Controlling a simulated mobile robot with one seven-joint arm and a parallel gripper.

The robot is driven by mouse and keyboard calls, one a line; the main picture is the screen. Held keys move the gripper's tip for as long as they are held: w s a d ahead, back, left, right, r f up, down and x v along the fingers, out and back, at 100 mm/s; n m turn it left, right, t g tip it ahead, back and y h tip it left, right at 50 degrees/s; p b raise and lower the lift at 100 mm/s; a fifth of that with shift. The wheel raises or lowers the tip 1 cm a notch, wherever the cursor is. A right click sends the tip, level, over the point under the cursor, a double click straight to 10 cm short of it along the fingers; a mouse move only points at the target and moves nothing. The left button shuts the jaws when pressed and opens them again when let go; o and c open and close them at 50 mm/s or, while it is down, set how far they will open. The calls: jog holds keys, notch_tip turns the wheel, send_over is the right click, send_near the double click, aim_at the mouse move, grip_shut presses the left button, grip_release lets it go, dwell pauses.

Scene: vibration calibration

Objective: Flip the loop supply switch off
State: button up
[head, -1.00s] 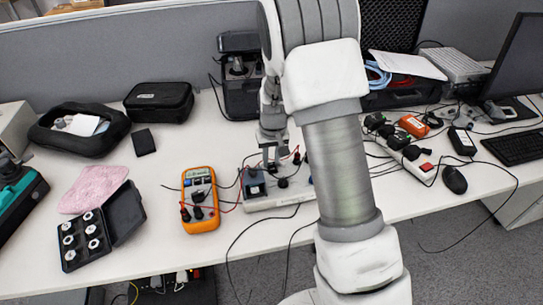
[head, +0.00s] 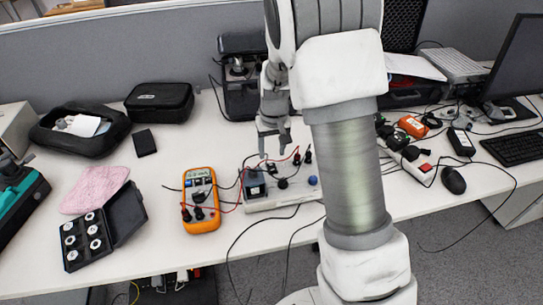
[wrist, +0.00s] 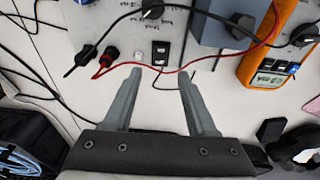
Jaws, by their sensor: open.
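The loop supply panel (head: 262,205) is a pale unit on the desk, right of the orange multimeter (head: 200,199). In the wrist view, a small black rocker switch (wrist: 161,50) sits at the near edge of the panel (wrist: 115,25); I take it as the supply switch. Its position is too small to read. My gripper (head: 274,152) is open and empty above the panel's back edge. In the wrist view, its fingertips (wrist: 161,74) point towards the switch, which lies just beyond the gap between them. No contact shows.
Red (wrist: 108,57) and black plugs (wrist: 84,57) with leads stand left of the switch. A black knob (wrist: 152,9) and a blue-grey box (wrist: 222,22) lie beyond. A black case (head: 160,102) stands at the desk's back. Several cables cross the desk.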

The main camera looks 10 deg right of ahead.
notch_tip(320, 180, up, 12)
jog(key=s+p, duration=0.1)
jog(key=shift+s+r+p, duration=0.15)
jog(key=shift+s+p, duration=0.2)
jog(key=shift+p, duration=0.05)
jog(key=shift+r, duration=0.1)
jog(key=s+r+t+p, duration=0.2)
jog(key=s+r+p, duration=0.2)
jog(key=s+r, duration=0.9)
jog(key=s+r+t+p, duration=0.2)
jog(key=s+r, duration=0.3)
jog(key=s, duration=0.7)
jog(key=shift+p, duration=0.45)
jog(key=shift+a+r, duration=0.1)
